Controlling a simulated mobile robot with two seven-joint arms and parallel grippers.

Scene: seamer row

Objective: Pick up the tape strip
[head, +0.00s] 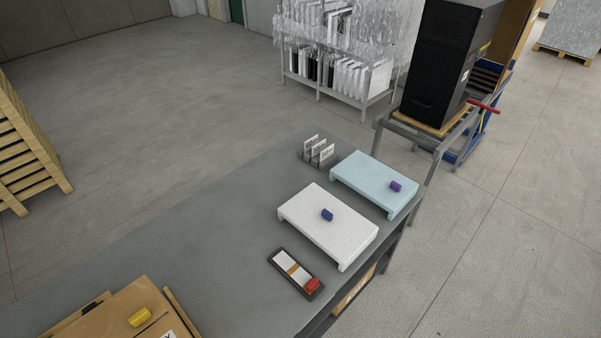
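A dark, narrow holder (273,262) lies on the grey table near its right edge. White flat pieces (284,265) lie in it, with an orange-brown band (293,270) between them. A red block (313,284) sits at its near right end. The tape strip may be one of the flat pieces in this holder, but I cannot tell which. Neither of my grippers is in view.
A white platform (335,240) bears a blue block (327,215). A light blue platform (365,180) bears a purple block (396,186). Upright cards (322,153) stand behind. A cardboard box (130,305) with a yellow block (139,317) is front left. The table's left middle (200,240) is clear.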

